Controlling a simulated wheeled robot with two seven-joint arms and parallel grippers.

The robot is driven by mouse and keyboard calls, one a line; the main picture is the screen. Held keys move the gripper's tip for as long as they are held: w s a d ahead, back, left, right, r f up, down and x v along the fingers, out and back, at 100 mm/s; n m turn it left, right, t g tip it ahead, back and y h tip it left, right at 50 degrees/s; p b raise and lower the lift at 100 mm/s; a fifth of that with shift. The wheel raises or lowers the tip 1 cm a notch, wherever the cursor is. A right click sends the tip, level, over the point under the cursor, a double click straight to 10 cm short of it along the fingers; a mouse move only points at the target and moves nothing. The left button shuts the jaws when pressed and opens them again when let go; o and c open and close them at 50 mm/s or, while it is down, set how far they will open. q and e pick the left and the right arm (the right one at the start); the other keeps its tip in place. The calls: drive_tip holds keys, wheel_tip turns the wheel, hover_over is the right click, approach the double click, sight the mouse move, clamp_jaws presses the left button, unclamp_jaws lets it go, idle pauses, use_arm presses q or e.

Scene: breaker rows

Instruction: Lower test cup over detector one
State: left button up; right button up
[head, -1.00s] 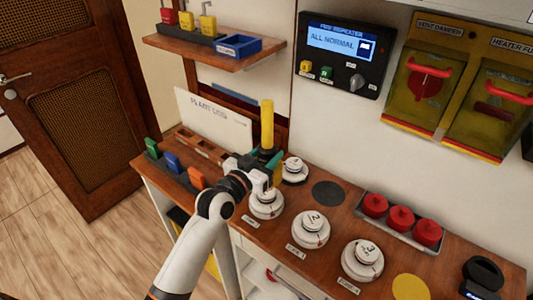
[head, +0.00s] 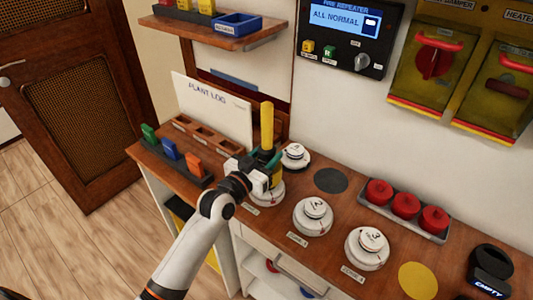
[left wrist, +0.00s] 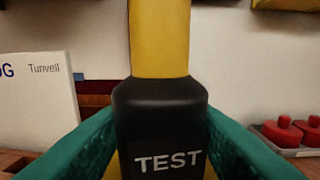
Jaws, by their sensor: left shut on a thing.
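The test tool has a yellow handle (head: 267,122) and a black body marked TEST (left wrist: 168,130). My left gripper (head: 265,168) is shut on the black body, with a green finger on each side, and holds the tool upright. Detector one (head: 270,194), a white round unit, is on the wooden counter just below the gripper and partly hidden by it. The cup's lower end is hidden, so I cannot tell whether it touches the detector. My right gripper is not in view.
Detectors two (head: 313,215) and three (head: 367,248) stand to the right. Another white detector (head: 295,155) sits close behind the gripper. A tray of red units (head: 405,206) is at the back right. The plant log board (head: 212,108) stands behind left.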

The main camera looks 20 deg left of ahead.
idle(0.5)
use_arm(q)
drive_tip(key=shift+p, duration=0.65)
idle(1.0)
drive_tip(key=shift+f+b, duration=0.95)
drive_tip(key=shift+f, duration=0.45)
drive_tip(key=o, duration=1.3)
drive_tip(key=shift+f, duration=0.1)
drive_tip(key=shift+s, duration=0.1)
